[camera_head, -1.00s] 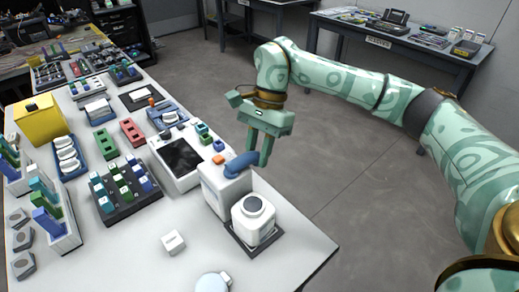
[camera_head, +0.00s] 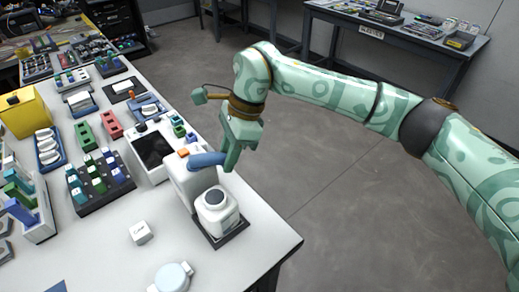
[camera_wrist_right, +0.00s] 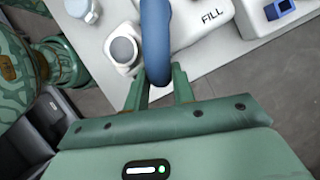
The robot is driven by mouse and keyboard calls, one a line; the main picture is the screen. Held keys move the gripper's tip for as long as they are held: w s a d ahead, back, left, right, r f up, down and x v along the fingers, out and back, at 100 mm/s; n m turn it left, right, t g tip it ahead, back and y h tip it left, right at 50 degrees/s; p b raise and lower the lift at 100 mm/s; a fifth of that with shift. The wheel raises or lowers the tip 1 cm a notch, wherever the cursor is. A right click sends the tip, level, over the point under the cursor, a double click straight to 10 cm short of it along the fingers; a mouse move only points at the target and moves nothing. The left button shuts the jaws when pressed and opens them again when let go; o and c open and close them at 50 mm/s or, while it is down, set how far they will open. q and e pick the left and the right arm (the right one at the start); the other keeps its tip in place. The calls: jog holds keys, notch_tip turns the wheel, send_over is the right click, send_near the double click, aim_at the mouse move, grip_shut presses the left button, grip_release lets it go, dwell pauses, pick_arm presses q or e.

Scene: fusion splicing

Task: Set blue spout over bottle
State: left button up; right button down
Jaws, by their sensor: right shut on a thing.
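The blue spout (camera_head: 208,159) sticks out from the top of a white dispenser (camera_head: 184,187) marked FILL in the right wrist view. My right gripper (camera_head: 230,163) is shut on the outer end of the spout. In the right wrist view the spout (camera_wrist_right: 156,38) runs down between the fingers (camera_wrist_right: 158,85). The white bottle (camera_head: 217,216) with a grey round top stands upright on a dark pad in front of the dispenser. The spout's outer end is beside the bottle (camera_wrist_right: 122,50), not above its top. My left gripper is not in view.
A white block (camera_head: 140,232) and a round pale-blue-topped item (camera_head: 172,277) lie left of the bottle. A white device with a dark screen (camera_head: 154,150) and racks of coloured parts (camera_head: 98,182) stand farther left. The table edge is just right of the bottle; open floor lies beyond.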

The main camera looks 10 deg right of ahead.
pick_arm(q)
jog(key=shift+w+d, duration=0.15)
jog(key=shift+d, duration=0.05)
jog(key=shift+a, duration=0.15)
pick_arm(e)
jog(key=c, duration=1.2)
grip_release()
jog(key=shift+s, duration=0.1)
jog(key=shift+r, duration=0.1)
pick_arm(q)
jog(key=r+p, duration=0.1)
jog(key=p, duration=0.1)
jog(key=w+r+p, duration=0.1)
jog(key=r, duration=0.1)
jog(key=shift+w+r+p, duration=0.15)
jog(key=shift+p, duration=0.2)
pick_arm(e)
jog(key=v, duration=1.6)
jog(key=shift+d+r, duration=0.1)
